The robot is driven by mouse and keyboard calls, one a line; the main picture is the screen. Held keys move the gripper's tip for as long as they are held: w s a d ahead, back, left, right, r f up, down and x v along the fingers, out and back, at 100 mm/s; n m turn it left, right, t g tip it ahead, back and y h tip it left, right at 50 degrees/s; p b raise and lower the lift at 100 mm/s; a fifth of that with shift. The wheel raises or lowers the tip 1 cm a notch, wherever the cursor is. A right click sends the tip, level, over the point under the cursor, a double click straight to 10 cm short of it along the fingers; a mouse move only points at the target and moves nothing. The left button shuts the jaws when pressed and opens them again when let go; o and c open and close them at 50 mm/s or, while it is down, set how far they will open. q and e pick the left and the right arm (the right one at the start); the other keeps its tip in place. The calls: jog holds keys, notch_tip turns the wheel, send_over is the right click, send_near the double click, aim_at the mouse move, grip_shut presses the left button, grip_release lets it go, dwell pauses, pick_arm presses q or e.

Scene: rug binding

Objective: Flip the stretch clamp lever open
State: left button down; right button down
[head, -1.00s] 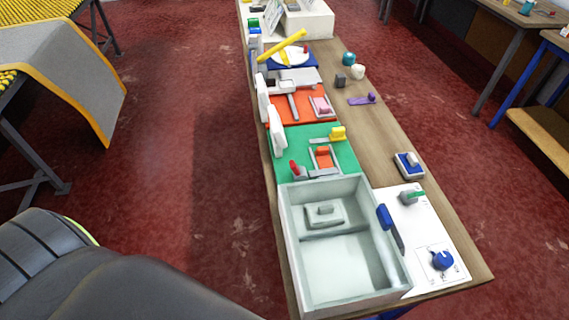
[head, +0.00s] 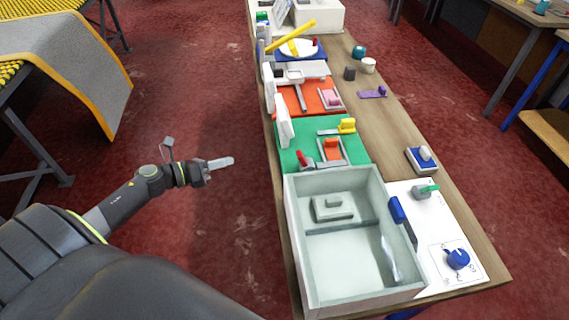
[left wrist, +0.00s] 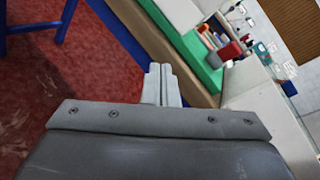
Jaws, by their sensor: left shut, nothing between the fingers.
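My left gripper (head: 221,163) is over the red floor, left of the long bench and apart from it. Its fingers are together and empty, also seen in the left wrist view (left wrist: 162,84). A green board (head: 290,160) on the bench carries a red-tipped lever (head: 302,157) at its near left corner, an orange block (head: 332,150) in a grey frame, and a yellow-ended piece (head: 347,126). I cannot tell which of these is the stretch clamp lever. In the left wrist view a red piece (left wrist: 229,52) shows beyond the fingers, beside the green board (left wrist: 208,76). My right gripper is out of view.
A pale open box (head: 296,245) stands on the near end of the bench (head: 448,180). Right of it is a white panel (head: 425,215) with a blue knob (head: 458,259). An orange-red board (head: 318,105) lies beyond the green one.

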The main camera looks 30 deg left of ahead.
aim_at(303, 160)
pick_arm(q)
jog(key=s+d+r+m+g+h, duration=0.2)
jog(key=d+r+m+g, duration=0.3)
jog(key=m, duration=0.6)
jog(key=shift+s+d+r+m+h+b, duration=0.25)
jog(key=shift+d+r+m+h+b, duration=0.2)
jog(key=shift+r+h, duration=0.2)
jog(key=p+x, duration=0.1)
jog(key=x, duration=0.4)
jog(key=p+x, duration=0.2)
jog(key=x, duration=0.3)
jog(key=shift+w+d+r, duration=0.1)
jog(key=shift+w+r, duration=0.1)
jog(key=shift+w+d+r+p, duration=0.65)
jog(key=shift+d+p, duration=0.15)
jog(key=shift+p, duration=0.25)
jog(key=shift+w+d, duration=0.35)
jog(key=shift+d, duration=0.15)
jog(key=shift+a+r, duration=0.1)
